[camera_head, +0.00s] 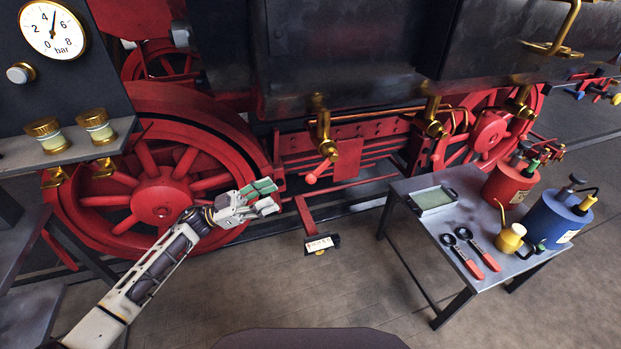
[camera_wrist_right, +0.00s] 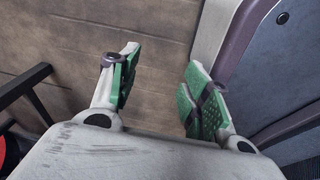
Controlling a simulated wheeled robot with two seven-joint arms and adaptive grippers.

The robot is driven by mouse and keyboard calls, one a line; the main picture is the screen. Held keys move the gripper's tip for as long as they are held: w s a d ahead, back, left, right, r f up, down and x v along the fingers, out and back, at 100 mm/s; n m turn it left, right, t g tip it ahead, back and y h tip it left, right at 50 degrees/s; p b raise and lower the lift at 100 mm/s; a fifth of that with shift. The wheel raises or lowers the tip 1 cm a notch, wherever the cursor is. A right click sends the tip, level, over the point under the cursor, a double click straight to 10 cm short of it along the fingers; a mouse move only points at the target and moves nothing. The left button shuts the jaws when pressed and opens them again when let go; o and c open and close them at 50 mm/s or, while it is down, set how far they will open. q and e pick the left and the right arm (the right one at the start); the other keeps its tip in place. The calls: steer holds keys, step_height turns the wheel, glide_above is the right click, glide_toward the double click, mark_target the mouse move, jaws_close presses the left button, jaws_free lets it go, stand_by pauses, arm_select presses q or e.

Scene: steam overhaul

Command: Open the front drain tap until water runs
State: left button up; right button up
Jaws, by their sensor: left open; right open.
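A brass tap (camera_head: 323,133) with a red-tipped lever (camera_head: 313,177) hangs below the dark tank of the red-wheeled engine, at the middle of the head view. Two more brass taps stand further right, one at the middle right (camera_head: 432,118) and one beyond it (camera_head: 522,102). I cannot tell which is called the front one. No running water shows at any of them. My left gripper (camera_head: 268,197) is open and empty, left of and a little below the red-tipped lever, apart from it. My right gripper (camera_wrist_right: 158,92) is open and empty in the right wrist view.
A small metal table (camera_head: 405,189) at the right carries a tray (camera_head: 434,199), red and blue cans (camera_head: 510,180), a yellow oiler (camera_head: 510,237) and red-handled tools (camera_head: 470,262). A small sign (camera_head: 320,245) stands low below the lever. The floor between is clear.

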mark_target(311, 179)
arm_select(q)
steer(key=p+x, duration=0.1)
steer(key=x, duration=1.1)
steer(key=shift+r, duration=0.15)
steer(key=shift+d+r, duration=0.1)
steer(key=shift+d, duration=0.2)
steer(key=shift+c, duration=0.8)
steer(key=c, duration=0.7)
jaws_close()
arm_select(e)
steer(key=s, duration=0.1)
steer(key=s+d, duration=0.1)
steer(key=shift+s+r, duration=0.15)
steer(key=shift+s, duration=0.2)
